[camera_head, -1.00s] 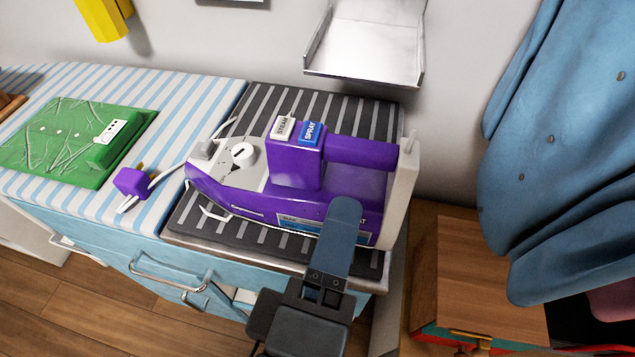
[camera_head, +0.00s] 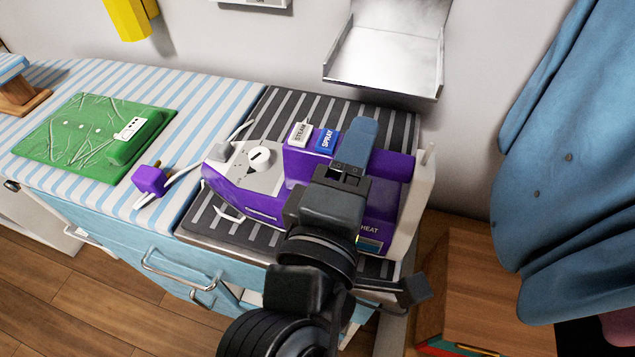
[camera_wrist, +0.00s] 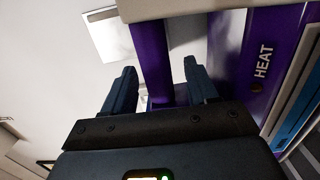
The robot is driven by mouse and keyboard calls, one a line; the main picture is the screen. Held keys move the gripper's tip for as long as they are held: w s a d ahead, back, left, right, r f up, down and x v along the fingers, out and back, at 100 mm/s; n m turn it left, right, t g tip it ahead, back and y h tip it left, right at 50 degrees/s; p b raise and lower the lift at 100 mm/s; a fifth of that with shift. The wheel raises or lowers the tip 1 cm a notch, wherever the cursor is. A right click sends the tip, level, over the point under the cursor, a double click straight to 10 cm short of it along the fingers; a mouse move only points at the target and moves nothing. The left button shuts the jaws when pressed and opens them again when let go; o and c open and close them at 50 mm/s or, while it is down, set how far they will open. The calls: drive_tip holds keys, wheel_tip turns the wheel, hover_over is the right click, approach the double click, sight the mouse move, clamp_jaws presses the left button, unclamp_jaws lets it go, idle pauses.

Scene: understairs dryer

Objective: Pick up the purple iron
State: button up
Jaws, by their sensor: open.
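The purple iron (camera_head: 270,205) lies on the dark striped mat, its pointed end to the left and its handle (camera_head: 393,165) along the upper right. It has a white STEAM button and a blue SPRAY button on top. My gripper (camera_head: 357,142) is over the iron, one finger showing across the handle; the other is hidden in the head view. In the wrist view, my gripper's two fingers (camera_wrist: 160,80) are apart, with the purple handle (camera_wrist: 153,58) between them. Whether either finger touches the handle cannot be told.
A purple plug (camera_head: 149,179) with a white cord lies left of the iron on the striped counter (camera_head: 210,95). A green board (camera_head: 75,145) lies farther left. A metal tray (camera_head: 385,60) is on the wall behind. A blue garment (camera_head: 560,150) hangs at right.

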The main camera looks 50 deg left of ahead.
drive_tip(key=shift+x, duration=1.3)
drive_tip(key=shift+c, duration=0.4)
clamp_jaws()
drive_tip(key=shift+r, duration=0.15)
